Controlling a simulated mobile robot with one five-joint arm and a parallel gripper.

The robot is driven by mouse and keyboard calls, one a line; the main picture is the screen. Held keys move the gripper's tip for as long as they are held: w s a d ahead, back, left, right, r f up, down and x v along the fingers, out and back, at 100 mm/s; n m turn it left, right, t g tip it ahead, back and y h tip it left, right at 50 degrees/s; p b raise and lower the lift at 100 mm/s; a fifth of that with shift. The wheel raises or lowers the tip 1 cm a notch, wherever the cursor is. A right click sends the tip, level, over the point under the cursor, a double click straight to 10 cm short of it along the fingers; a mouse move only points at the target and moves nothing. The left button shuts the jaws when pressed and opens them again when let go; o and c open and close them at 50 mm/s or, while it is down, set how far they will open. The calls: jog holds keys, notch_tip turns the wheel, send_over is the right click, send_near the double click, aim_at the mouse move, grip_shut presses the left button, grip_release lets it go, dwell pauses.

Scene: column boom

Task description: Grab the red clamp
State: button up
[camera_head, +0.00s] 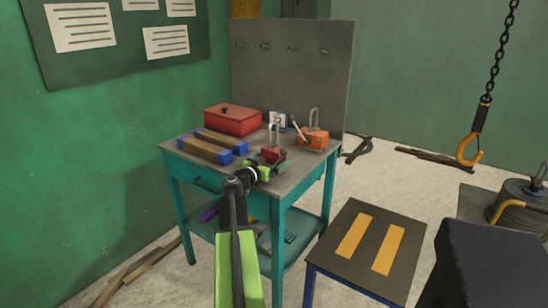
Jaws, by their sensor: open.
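The red clamp (272,153) stands on the grey top of a teal workbench (178,146), near its front right part. It has a red body and upright grey metal parts. My gripper (274,164) is open at the near side of the clamp, with its green jaws close to the clamp's base. The gripper partly hides the lower part of the clamp. I cannot tell whether the jaws touch it or stand around it.
A red box (232,120), blue-ended wooden bars (206,151) and an orange padlock-like object (312,139) share the bench top. A grey pegboard (292,75) rises behind. A stool (369,247) stands at right, and a hook (468,150) hangs from a chain.

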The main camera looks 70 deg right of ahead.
aim_at(271, 150)
jog(key=c, duration=2)
jog(key=shift+r, duration=0.15)
notch_tip(271, 150, up, 4)
jog(key=p, duration=0.4)
jog(key=shift+d+r, duration=0.1)
jog(key=s+a+r+p, duration=0.2)
jog(key=s+r+p, duration=0.4)
jog(key=s, duration=0.5)
jog(key=shift+s+r+p, duration=0.3)
jog(key=shift+p, duration=0.25)
